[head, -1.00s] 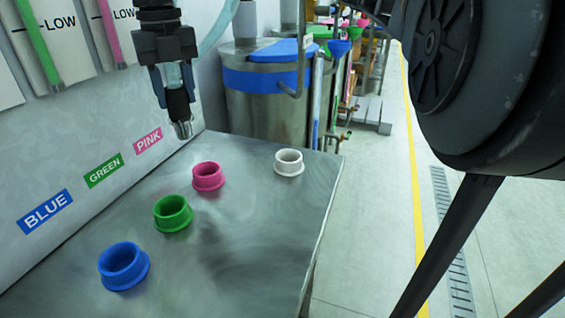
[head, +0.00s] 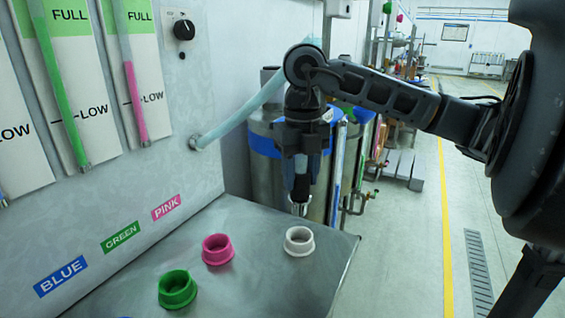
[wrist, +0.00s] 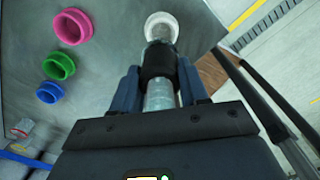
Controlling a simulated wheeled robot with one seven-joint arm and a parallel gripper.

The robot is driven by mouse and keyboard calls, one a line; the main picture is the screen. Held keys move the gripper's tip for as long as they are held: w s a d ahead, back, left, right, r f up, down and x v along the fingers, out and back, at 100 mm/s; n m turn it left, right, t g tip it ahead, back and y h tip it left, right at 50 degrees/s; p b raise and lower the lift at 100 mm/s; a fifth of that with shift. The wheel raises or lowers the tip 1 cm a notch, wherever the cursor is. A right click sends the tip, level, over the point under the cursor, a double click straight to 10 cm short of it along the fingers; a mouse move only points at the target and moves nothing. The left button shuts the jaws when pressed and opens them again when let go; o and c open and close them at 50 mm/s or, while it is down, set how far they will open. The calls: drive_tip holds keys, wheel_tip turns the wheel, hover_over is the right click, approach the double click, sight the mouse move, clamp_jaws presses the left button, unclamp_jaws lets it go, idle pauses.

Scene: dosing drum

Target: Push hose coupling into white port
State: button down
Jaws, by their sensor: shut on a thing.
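My gripper (head: 301,165) is shut on the hose coupling (head: 299,208), which points downward with its metal tip at the bottom. A pale hose (head: 243,112) runs from the wall panel to it. The white port (head: 299,241) stands on the steel table top, just below the tip in the head view. In the wrist view the coupling (wrist: 158,62) lies between the two fingers, and its tip overlaps the white port (wrist: 161,22), hiding part of it. I cannot tell how large the height gap is, but the tip looks above the rim.
The pink port (head: 217,249) and green port (head: 177,289) stand to the left on the steel table (head: 262,280); the blue port (wrist: 49,92) shows in the wrist view. The wall panel with level gauges is at left. A steel drum (head: 265,150) stands behind the table.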

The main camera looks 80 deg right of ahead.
sight(301, 209)
drive_tip(key=shift+s+f, duration=0.15)
drive_tip(key=shift+f, duration=0.1)
drive_tip(key=shift+f+b, duration=0.9)
drive_tip(key=shift+f, duration=1.3)
drive_tip(key=shift+f+b, duration=0.35)
drive_tip(key=shift+b, duration=0.95)
drive_tip(key=shift+f+b, duration=1.7)
drive_tip(key=shift+b, duration=0.7)
drive_tip(key=shift+c, duration=2.4)
unclamp_jaws()
drive_tip(key=shift+r, duration=0.1)
